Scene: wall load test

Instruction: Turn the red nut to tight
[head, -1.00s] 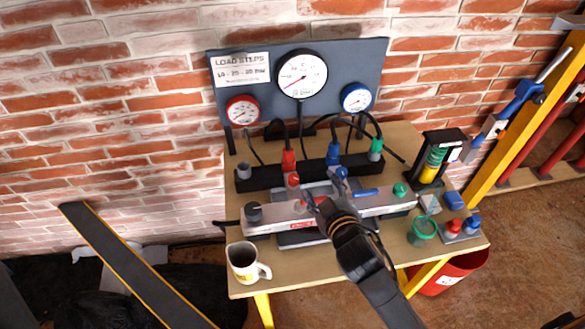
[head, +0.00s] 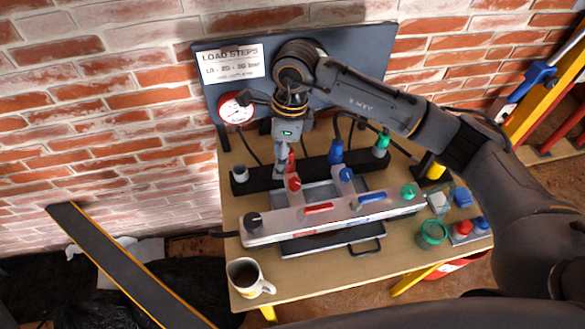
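A red fitting (head: 291,159) stands on the black rail (head: 312,170) at the back of the bench, partly covered by my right gripper (head: 281,168). I cannot tell which red part is the nut. My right gripper points down, with its fingers at the left side of the red fitting. Its finger gap is too small to judge, and so is any contact. My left gripper is not in view.
Blue (head: 336,152) and green (head: 381,145) fittings with hoses stand to the right on the rail. A mug (head: 243,276) stands at the bench's front left.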

